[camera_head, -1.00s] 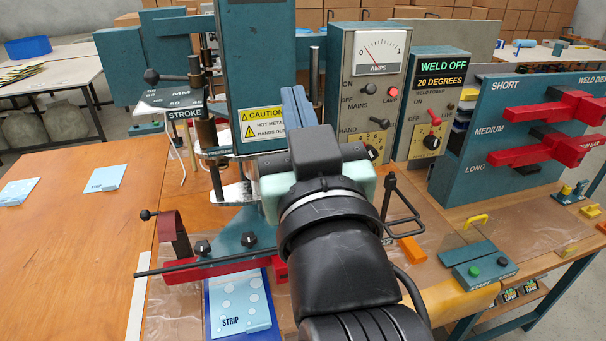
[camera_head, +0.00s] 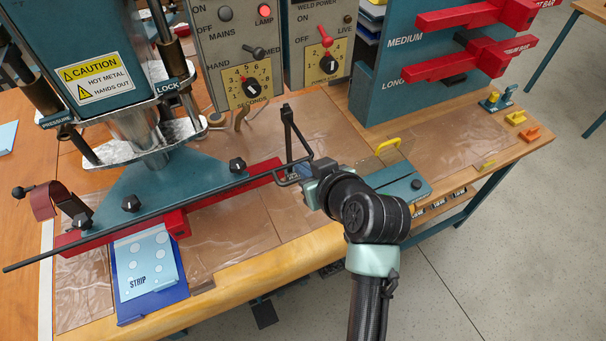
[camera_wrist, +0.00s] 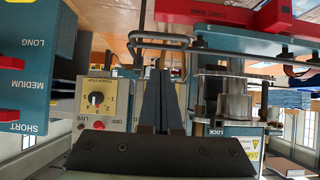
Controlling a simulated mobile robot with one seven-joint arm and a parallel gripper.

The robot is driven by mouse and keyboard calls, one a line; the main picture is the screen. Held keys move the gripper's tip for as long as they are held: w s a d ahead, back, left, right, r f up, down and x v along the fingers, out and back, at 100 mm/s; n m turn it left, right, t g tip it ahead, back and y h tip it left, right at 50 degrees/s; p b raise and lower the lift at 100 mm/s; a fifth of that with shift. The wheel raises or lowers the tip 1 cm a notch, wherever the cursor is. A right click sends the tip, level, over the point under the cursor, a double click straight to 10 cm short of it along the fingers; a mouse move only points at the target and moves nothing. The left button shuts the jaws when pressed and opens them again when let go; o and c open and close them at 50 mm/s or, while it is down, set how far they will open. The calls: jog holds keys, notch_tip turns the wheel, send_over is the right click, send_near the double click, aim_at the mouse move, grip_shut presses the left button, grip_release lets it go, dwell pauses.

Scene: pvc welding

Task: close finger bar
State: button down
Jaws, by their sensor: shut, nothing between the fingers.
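The welding machine's long thin dark bar (camera_head: 150,222) runs along the front of the blue-green bed plate, above a red bar (camera_head: 215,195). I take it to be the finger bar, but no label confirms this. A black upright lever with a looped handle (camera_head: 291,145) stands at its right end; the loop also shows in the wrist view (camera_wrist: 160,42). My gripper (camera_head: 303,172) is beside this handle at the bar's right end, its fingers shut and empty. In the wrist view the fingers (camera_wrist: 163,75) point toward the loop; contact cannot be told.
A blue tray with a strip sheet (camera_head: 148,265) lies front left. A rack with red bars (camera_head: 460,60) is at back right. Clear plastic sheet (camera_head: 430,135) covers the bench.

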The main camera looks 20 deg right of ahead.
jog(key=shift+w+f+p, duration=0.15)
jog(key=shift+w+f, duration=0.1)
jog(key=shift+f, duration=0.8)
jog(key=shift+w+f+p, duration=0.15)
jog(key=shift+w+f, duration=0.1)
jog(key=shift+f, duration=0.8)
jog(key=shift+d, duration=0.1)
notch_tip(320, 180, down, 20)
jog(key=b, duration=1.5)
jog(key=shift+f, duration=0.15)
